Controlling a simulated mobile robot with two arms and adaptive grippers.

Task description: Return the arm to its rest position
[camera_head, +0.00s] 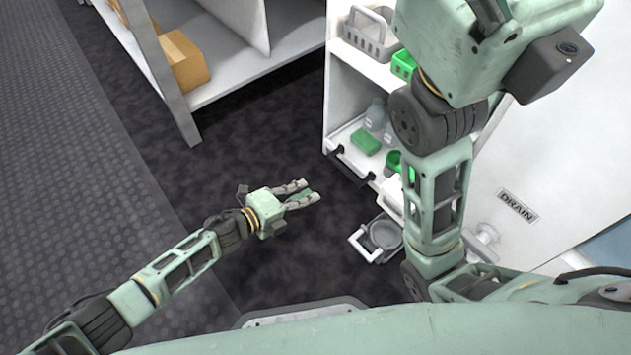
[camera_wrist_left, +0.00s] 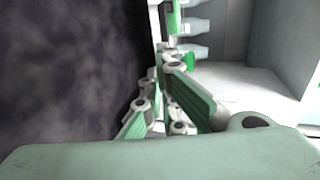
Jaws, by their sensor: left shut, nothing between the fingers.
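My left arm (camera_head: 180,263) comes in from the lower left and reaches out over the dark floor. My left gripper (camera_head: 311,191) is at its end, pointing right toward the white cabinet, with clear space between. Its fingers also show in the left wrist view (camera_wrist_left: 165,100), close together with nothing held. My right arm (camera_head: 437,190) stands folded up at the right, close to the camera, in front of the cabinet. The right gripper's fingers do not show in the head view.
The white cabinet (camera_head: 338,95) holds a grey basket (camera_head: 370,38), a green sponge (camera_head: 365,142) and bottles (camera_head: 376,116). A grey drain cup (camera_head: 383,235) sits low beside it. A shelf (camera_head: 225,80) with a cardboard box (camera_head: 184,62) stands at upper left. Floor (camera_head: 150,120) between is clear.

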